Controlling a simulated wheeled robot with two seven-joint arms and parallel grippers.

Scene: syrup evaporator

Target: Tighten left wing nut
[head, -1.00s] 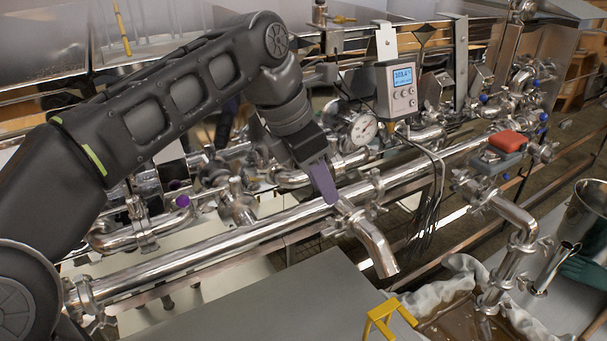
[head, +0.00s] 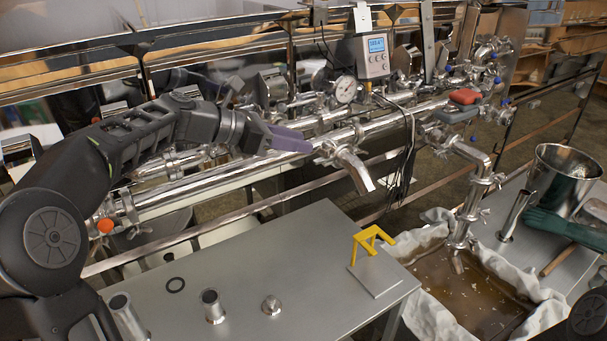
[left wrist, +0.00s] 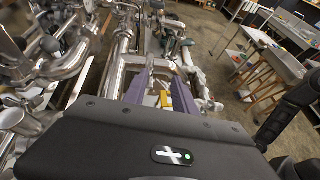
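A short steel spout (head: 354,168) juts down from the long shiny pipe (head: 215,182). A clamp (head: 328,152) with small wing-like parts sits at its base; the wing nut itself is too small to make out clearly. My left gripper (head: 308,146) has purple fingers that point right, with their tips close to the left of this clamp. I cannot tell whether they touch it. In the left wrist view the two purple fingers (left wrist: 161,84) stand apart with a gap between them, so the gripper is open. My right gripper is not in view.
A grey table (head: 240,260) in front holds a black ring (head: 176,285), short steel fittings (head: 212,306) and a yellow stand (head: 370,240). A cloth-lined basin of brown liquid (head: 465,285) lies right. A gauge (head: 344,90) and a digital display (head: 372,56) stand behind the pipe.

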